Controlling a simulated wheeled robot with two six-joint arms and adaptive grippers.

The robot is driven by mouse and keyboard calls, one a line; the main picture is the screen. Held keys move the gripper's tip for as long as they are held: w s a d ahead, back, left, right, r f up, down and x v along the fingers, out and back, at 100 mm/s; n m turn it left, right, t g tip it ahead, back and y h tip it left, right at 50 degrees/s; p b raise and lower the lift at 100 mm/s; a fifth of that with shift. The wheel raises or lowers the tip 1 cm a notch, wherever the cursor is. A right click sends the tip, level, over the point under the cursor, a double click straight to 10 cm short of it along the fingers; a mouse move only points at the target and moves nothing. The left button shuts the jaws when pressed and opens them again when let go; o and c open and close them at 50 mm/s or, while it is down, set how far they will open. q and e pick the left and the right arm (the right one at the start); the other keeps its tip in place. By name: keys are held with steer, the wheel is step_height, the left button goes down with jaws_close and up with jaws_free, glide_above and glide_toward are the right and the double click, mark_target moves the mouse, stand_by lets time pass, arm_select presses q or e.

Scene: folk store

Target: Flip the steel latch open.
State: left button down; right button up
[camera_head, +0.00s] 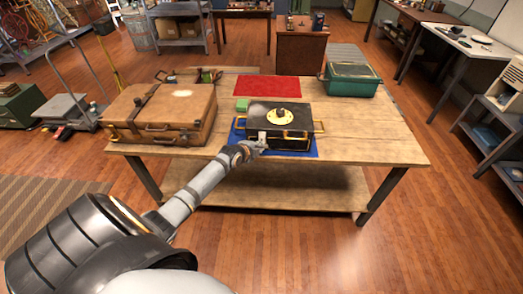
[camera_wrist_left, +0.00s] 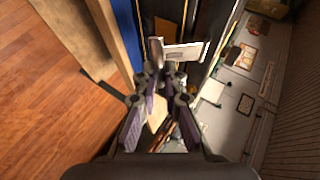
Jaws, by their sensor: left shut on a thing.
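A black case (camera_head: 290,119) with yellow side handles and a round cream dial on its lid sits on a blue mat (camera_head: 303,153) near the table's front edge. The lid looks down. The steel latch (camera_head: 262,136) is a small pale plate on the case's front face, left of the middle. It also shows in the left wrist view (camera_wrist_left: 187,50) as a bright metal piece just beyond the fingertips. My left gripper (camera_head: 261,146) reaches the front of the case and is shut on the steel latch, its fingers (camera_wrist_left: 164,72) partly hiding it. My right gripper is in neither view.
A brown suitcase (camera_head: 163,112) stands close on the left of the wooden table (camera_head: 365,145). A green box (camera_head: 349,79) stands at the back right. The table's right side is clear.

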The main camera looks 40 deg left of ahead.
mark_target(259, 136)
arm_select(q)
steer(key=r+g+h, duration=0.1)
steer(key=r+n+g, duration=0.1)
steer(key=g, duration=0.1)
steer(key=r+g+h+p, duration=0.1)
steer(key=r+g, duration=0.1)
steer(key=shift+w+a+r+h, duration=0.1)
steer(key=shift+w+a+h, duration=0.15)
steer(key=shift+a+h, duration=0.05)
steer(key=shift+w+r+n+g+h+b, duration=0.15)
steer(key=shift+r+n+g+h+b, duration=0.3)
steer(key=shift+g, duration=0.55)
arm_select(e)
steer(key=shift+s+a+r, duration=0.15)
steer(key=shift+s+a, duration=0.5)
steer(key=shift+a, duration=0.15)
arm_select(q)
steer(key=c, duration=1.4)
jaws_free()
